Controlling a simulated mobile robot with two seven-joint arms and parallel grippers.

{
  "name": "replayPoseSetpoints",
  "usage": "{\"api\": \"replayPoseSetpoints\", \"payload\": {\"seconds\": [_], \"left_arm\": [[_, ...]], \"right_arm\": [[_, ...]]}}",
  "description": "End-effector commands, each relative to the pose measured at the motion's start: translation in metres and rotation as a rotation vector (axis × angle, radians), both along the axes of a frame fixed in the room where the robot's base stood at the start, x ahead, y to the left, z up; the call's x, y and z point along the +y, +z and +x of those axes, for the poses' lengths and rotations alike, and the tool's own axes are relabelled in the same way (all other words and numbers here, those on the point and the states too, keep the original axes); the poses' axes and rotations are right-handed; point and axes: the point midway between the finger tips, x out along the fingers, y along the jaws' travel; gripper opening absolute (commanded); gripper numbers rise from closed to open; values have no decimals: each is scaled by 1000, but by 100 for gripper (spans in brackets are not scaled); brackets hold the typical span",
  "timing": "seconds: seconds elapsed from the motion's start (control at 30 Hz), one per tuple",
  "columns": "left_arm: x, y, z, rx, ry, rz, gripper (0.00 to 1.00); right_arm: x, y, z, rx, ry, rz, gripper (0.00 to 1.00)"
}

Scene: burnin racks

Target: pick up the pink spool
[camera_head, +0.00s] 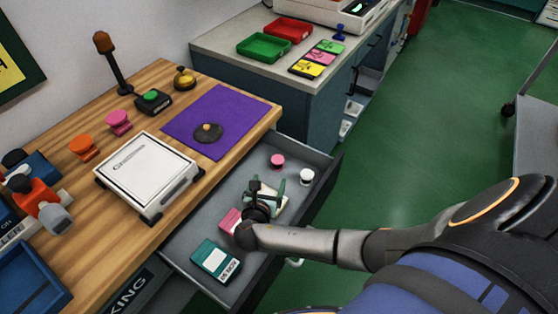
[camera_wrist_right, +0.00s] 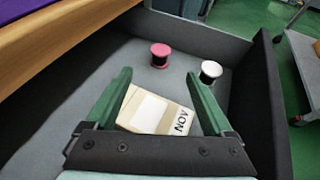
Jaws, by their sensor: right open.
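The pink spool (camera_head: 277,161) stands upright on the floor of the open drawer (camera_head: 318,173), near its far end. In the right wrist view the pink spool (camera_wrist_right: 160,54) is ahead of the fingers, apart from them. My right gripper (camera_head: 265,186) is over the middle of the drawer, open and empty, with green fingers. In the wrist view its fingertips (camera_wrist_right: 160,82) are spread on both sides of a cream box marked NOV (camera_wrist_right: 152,110), which lies beyond and below them. My left gripper is not in view.
A white spool (camera_head: 306,177) stands right of the pink one; it also shows in the wrist view (camera_wrist_right: 210,71). A pink box (camera_head: 230,220) and a teal box (camera_head: 215,260) lie nearer in the drawer. The wooden desk (camera_head: 150,80) borders the drawer on the left.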

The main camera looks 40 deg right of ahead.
Motion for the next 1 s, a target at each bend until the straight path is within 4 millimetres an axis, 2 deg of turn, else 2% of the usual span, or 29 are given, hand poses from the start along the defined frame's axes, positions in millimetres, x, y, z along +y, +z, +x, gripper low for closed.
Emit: {"api": "replayPoseSetpoints", "payload": {"seconds": [0.1,0.3,0.53,0.8,1.0], "left_arm": [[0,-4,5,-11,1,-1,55],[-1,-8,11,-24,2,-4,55],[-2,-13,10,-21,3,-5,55],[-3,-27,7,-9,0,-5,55],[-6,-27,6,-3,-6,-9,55]], "right_arm": [[-16,-9,15,-2,-3,-5,87],[-37,-22,36,-2,-2,-2,87],[-49,-28,47,-2,-2,-1,87],[-75,-43,71,-2,-2,-1,87],[-79,-43,75,-1,0,1,87]]}}
